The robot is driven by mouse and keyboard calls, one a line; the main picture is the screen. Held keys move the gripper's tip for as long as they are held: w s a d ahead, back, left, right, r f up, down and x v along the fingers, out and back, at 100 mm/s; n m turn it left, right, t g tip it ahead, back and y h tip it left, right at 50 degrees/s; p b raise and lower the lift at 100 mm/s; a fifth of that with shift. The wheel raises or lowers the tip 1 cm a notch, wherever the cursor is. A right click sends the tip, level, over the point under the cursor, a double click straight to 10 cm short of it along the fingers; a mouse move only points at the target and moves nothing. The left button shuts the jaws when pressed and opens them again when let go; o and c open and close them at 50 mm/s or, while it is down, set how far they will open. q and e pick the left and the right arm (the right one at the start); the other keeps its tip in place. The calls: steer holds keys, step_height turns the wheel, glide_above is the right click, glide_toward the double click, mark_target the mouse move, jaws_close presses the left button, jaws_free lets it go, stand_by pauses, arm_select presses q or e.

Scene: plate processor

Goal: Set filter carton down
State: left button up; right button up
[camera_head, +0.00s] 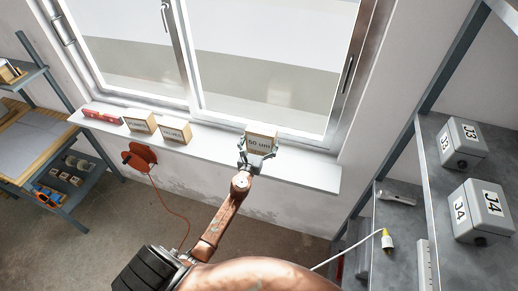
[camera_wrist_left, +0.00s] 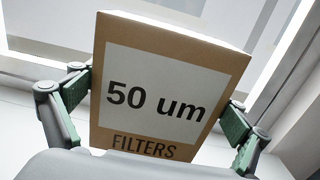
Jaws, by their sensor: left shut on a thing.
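The filter carton (camera_head: 262,142) is a brown box with a white label in the head view. In the left wrist view the carton (camera_wrist_left: 165,85) reads "50 um" and "FILTERS" and fills the middle, slightly tilted in the picture. My left gripper (camera_head: 257,157) is shut on it, with green finger pads (camera_wrist_left: 155,105) on both sides of the box. The carton is at the white window sill (camera_head: 210,153); whether its base touches the sill is hidden. My right gripper is not in view.
The sill right of my gripper is clear. The window (camera_head: 260,60) is behind. Shelves with grey boxes (camera_head: 481,212) are at right.

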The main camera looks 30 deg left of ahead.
arm_select(q)
steer(key=w+f+b, duration=0.1)
steer(key=f+b, duration=0.1)
steer(key=w+a+f+b, duration=0.1)
steer(key=f+b, duration=0.1)
steer(key=f, duration=0.1)
steer(key=w+a+f+b, duration=0.1)
steer(key=f+b, duration=0.2)
steer(key=shift+w+a+f, duration=0.15)
steer(key=shift+w+a, duration=0.05)
steer(key=shift+w, duration=0.05)
steer(key=shift+s, duration=0.1)
steer(key=shift+f, duration=0.15)
steer(key=o, duration=1.3)
steer(key=shift+f, duration=0.1)
steer(key=shift+c, duration=0.2)
steer(key=shift+o, duration=0.3)
